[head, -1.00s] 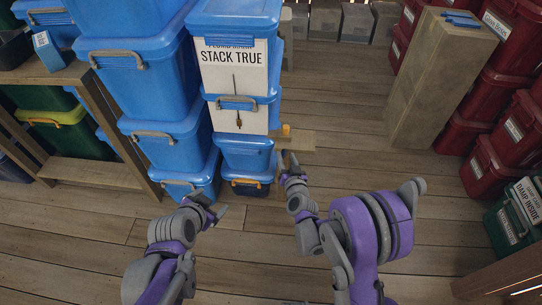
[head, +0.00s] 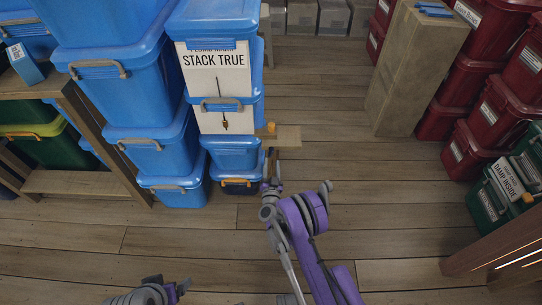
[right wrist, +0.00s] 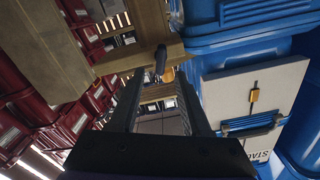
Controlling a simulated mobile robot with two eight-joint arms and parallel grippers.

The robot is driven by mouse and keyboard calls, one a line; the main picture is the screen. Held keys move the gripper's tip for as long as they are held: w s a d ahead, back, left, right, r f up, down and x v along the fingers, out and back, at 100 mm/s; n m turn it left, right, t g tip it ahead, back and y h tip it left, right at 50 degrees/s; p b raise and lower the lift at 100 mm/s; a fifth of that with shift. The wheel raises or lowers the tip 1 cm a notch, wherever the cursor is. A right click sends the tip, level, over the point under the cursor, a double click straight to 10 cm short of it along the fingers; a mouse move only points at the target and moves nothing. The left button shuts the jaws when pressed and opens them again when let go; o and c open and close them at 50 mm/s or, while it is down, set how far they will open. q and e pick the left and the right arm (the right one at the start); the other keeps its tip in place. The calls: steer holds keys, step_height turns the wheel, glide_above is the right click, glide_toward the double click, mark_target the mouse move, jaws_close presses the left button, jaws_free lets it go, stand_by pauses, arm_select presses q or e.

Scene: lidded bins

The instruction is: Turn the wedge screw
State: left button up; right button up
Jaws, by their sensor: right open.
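An orange knob (head: 271,128), apparently the wedge screw, sits on a wooden wedge or plank (head: 288,137) at the right side of the blue bin stack. In the right wrist view an orange piece (right wrist: 168,75) shows beyond my open fingers, partly behind a dark grey part (right wrist: 160,62) by the wood (right wrist: 142,45). My right gripper (head: 272,166) is open, just in front of and below the plank in the head view. I see no contact with the knob. My left gripper (head: 183,287) is low at the bottom edge, its jaws unclear.
Blue bins (head: 160,140) stand stacked on the left, one bearing a white sign (head: 212,70). A wooden shelf (head: 105,140) is at far left. A tall wooden box (head: 415,70) and red bins (head: 490,105) stand right. The middle floor is clear.

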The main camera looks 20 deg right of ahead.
mark_target(272, 155)
steer(key=x, duration=0.5)
jaws_close()
